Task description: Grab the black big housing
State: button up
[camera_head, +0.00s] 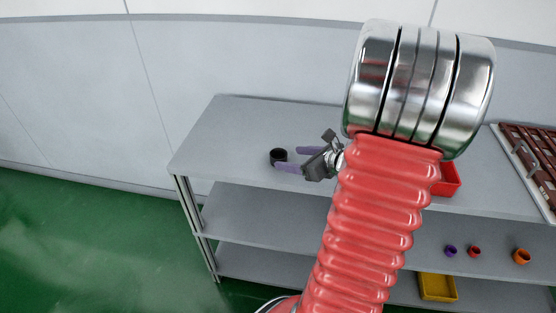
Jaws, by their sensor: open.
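The black big housing (278,156) is a short dark cylinder with an open top. It stands upright on the grey top shelf of the rack (235,120), towards its left part. My gripper (291,160) has two purple fingers pointing left at the housing. The fingers are open, and their tips are close to the housing's right side. I cannot tell whether they touch it or reach around it. My red arm hides much of the middle of the shelf.
A red bin (448,180) stands partly behind my arm on the right. A tray of brown parts (530,160) lies at the far right. Purple (450,251), red (474,251) and orange (521,257) housings stand on the middle shelf. A yellow bin (438,287) is below. The top shelf's left end is clear.

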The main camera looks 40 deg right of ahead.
aim_at(285, 158)
jog(key=x, duration=0.5)
jog(key=shift+s+a, duration=0.1)
jog(key=shift+a, duration=0.05)
dwell(0.3)
jog(key=c, duration=1.1)
jog(key=shift+r, duration=0.1)
jog(key=shift+r, duration=4.9)
